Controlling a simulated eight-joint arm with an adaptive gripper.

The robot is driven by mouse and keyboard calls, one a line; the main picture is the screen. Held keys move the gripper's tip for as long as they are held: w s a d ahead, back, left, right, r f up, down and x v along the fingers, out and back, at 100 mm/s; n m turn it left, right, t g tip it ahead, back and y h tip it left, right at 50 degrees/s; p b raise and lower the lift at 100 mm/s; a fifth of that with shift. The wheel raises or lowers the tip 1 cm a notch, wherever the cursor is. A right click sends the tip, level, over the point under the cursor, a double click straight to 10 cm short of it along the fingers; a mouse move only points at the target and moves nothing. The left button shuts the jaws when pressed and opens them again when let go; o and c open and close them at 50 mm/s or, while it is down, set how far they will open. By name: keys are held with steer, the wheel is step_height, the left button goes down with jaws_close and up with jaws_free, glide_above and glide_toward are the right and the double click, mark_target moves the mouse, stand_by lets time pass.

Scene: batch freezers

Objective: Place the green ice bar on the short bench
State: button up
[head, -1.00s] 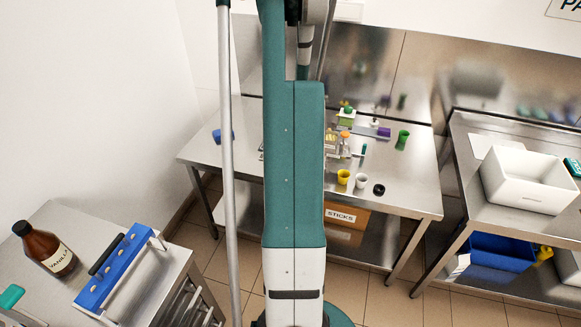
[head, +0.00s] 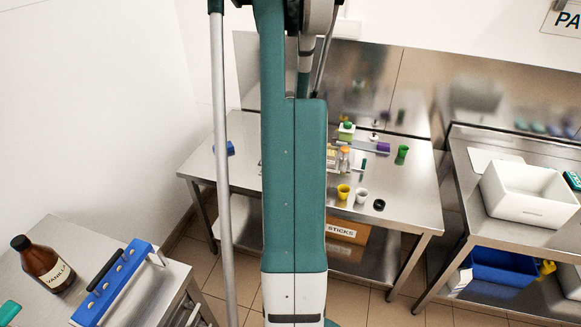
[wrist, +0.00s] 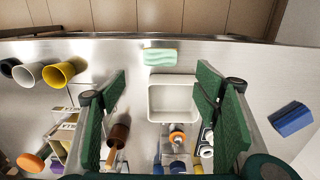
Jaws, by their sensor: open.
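My gripper (wrist: 168,115) is open above the middle steel bench (wrist: 265,70), with nothing between its dark green fingers. A pale green and yellow block, like a sponge (wrist: 160,56), lies near the bench edge, beyond the white tray (wrist: 152,102) in the wrist view. I cannot make out a green ice bar for sure in either view. In the head view my arm hides the bench's middle. I cannot tell which bench is the short one; the left steel bench (head: 165,290) is partly in view.
On the middle bench are a yellow cup (head: 343,192), a green cup (head: 402,154) and a blue block (wrist: 292,118). The left bench holds a vanilla bottle (head: 42,265) and a blue rack (head: 115,285). A white bin (head: 525,200) stands on the right bench.

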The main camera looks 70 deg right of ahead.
stand_by(0.5)
steer(key=w+a+r+n+t+h, duration=0.1)
steer(key=w+a+r+n, duration=0.2)
steer(key=w+a+r, duration=0.45)
steer(key=w+a+r+n, duration=0.2)
steer(key=w+a+r, duration=0.45)
steer(key=a, duration=0.65)
steer(key=w+a+r+n+t+h, duration=0.1)
steer(key=w+a+r+n, duration=0.25)
steer(key=w+a, duration=0.65)
steer(key=s+a+r+n+t, duration=0.1)
steer(key=a+r+n, duration=0.1)
steer(key=a, duration=1.1)
steer(key=s+a+r+n+t+y, duration=0.1)
steer(key=a+n, duration=0.3)
steer(key=a, duration=1)
steer(key=s+a+r+n+t+y, duration=0.1)
steer(key=s+a+r+n+t, duration=0.2)
steer(key=a, duration=1)
steer(key=shift+a+r, duration=0.25)
steer(key=shift+r, duration=0.25)
